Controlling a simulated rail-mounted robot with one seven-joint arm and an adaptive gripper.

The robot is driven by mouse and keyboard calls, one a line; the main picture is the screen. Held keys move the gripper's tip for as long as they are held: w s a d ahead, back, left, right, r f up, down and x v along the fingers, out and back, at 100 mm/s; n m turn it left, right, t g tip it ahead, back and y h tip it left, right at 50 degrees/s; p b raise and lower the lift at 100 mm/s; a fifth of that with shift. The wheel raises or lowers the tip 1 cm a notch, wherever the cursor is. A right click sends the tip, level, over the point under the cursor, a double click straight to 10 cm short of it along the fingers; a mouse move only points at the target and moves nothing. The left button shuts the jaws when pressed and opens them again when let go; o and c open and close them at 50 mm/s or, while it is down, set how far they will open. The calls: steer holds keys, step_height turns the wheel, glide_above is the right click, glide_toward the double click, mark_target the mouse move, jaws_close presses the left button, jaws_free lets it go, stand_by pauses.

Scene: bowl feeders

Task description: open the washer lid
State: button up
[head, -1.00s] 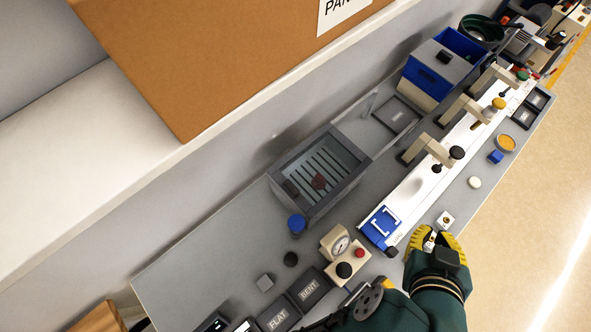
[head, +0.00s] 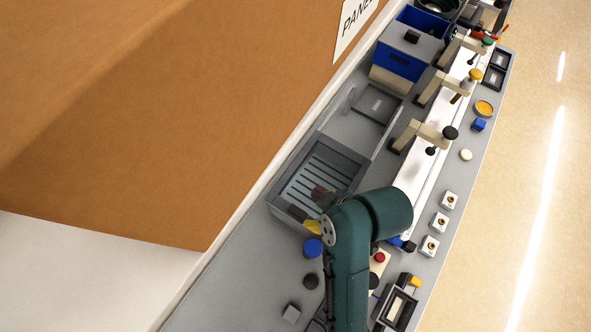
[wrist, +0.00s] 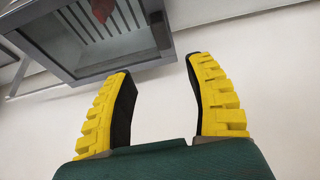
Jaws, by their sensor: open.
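The washer (head: 283,207) is a grey open-framed box on the bench, with pale slats showing across its top. A dark red piece (head: 318,192) shows at its near end; I cannot tell whether it is on the lid or under it. The lid's own edge is hard to make out. My gripper (head: 312,227) is at the washer's near corner, mostly hidden behind my green arm. In the wrist view its yellow fingers (wrist: 165,95) are wide apart with nothing between them. The washer (wrist: 115,58) lies beyond the fingertips, to the upper left.
A white rail (head: 425,165) with clamp arms runs to the right. A blue bin (head: 403,62) stands behind.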

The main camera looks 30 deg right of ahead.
mark_target(299, 213)
steer(key=x, duration=1.5)
steer(key=shift+a, duration=0.1)
steer(key=shift+s, duration=0.1)
jaws_close()
